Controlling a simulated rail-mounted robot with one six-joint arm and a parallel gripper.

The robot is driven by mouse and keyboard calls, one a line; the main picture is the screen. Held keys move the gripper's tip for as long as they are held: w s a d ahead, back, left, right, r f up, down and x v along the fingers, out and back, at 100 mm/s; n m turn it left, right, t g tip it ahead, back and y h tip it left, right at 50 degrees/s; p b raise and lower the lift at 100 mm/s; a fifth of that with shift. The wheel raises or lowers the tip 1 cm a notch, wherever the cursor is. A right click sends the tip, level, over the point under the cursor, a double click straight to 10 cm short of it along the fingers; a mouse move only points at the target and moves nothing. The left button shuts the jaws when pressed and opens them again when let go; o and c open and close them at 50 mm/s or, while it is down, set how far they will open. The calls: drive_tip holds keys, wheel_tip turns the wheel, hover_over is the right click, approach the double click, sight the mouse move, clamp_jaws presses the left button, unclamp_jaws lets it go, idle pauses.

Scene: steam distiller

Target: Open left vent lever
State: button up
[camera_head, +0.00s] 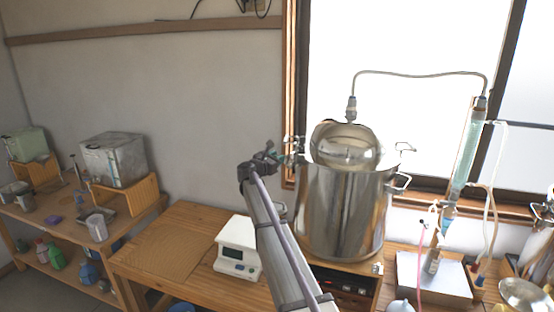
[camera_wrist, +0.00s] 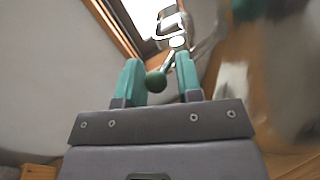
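The steel distiller pot (camera_head: 345,210) stands on the right wooden table, with a domed steel lid on top. Small clamp or lever fittings (camera_head: 292,150) sit on its upper left rim. My gripper (camera_head: 268,160) is just left of these fittings and partly covers that area. In the wrist view my gripper (camera_wrist: 158,63) has its two teal fingers apart. A dark green round knob (camera_wrist: 156,81), which looks like the end of the vent lever, is between the fingers, close to the left one. I cannot tell whether they touch.
A white scale (camera_head: 238,246) stands below my arm on the wooden table (camera_head: 165,255). A thin pipe (camera_head: 420,75) runs from the lid to a glass condenser (camera_head: 467,150) at right. A metal box (camera_head: 113,160) sits on the left shelf. The wall left of the pot is clear.

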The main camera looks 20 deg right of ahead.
drive_tip(key=o, duration=0.4)
drive_tip(key=shift+c, duration=0.2)
drive_tip(key=v, duration=1)
drive_tip(key=shift+s+a, duration=0.2)
drive_tip(key=shift+a, duration=0.15)
